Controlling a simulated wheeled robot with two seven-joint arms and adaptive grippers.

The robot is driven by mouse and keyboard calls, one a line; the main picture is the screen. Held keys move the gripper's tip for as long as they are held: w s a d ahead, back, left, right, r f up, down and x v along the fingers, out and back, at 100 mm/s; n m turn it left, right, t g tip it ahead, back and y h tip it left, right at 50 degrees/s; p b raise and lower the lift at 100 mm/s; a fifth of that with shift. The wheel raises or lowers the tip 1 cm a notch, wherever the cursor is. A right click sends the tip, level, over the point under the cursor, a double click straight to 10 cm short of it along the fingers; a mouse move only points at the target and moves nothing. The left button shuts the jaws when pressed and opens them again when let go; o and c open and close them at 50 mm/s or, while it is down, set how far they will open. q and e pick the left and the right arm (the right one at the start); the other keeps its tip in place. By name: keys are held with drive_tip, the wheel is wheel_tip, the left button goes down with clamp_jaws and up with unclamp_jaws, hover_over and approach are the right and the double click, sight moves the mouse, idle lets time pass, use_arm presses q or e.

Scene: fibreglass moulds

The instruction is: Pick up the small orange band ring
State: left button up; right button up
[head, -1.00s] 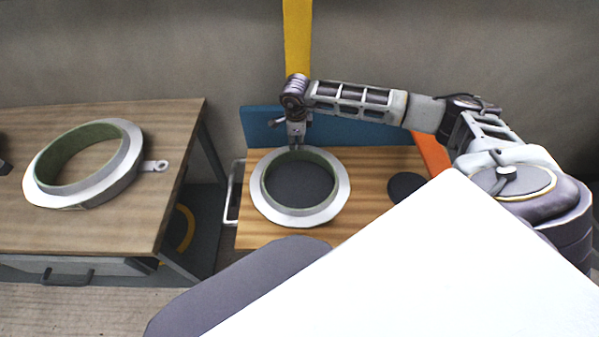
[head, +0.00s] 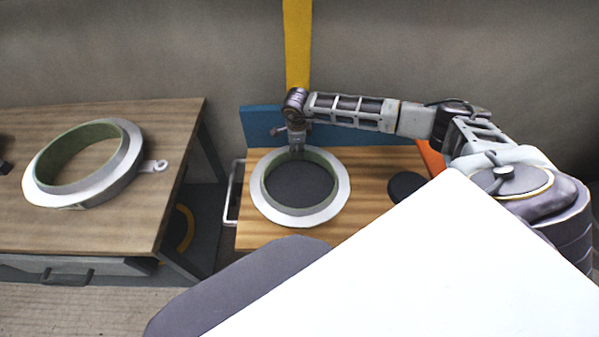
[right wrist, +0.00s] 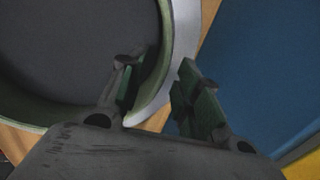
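No small orange band ring can be made out in these frames. A ring mould (head: 262,206) with a pale grey flange and green inner wall lies on the right wooden table. My right gripper (head: 297,152) points down at the far rim of this mould. In the right wrist view my right gripper (right wrist: 157,95) is open, with one finger inside the ring mould (right wrist: 184,50) and the other outside it. The wall lies between the fingers, and a gap shows beside the outer finger. My left gripper is not in view.
A similar ring mould (head: 128,168) lies on the left wooden table (head: 130,225), beside a small grey tab with a hole (head: 155,166). A dark disc (head: 407,186) lies on the right table (head: 365,165). A blue panel (head: 262,125) stands behind it, with an orange piece (head: 431,155) at right.

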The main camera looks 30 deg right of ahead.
drive_tip(key=shift+x, duration=1.75)
drive_tip(key=shift+d, duration=0.1)
clamp_jaws()
drive_tip(key=shift+r, duration=0.1)
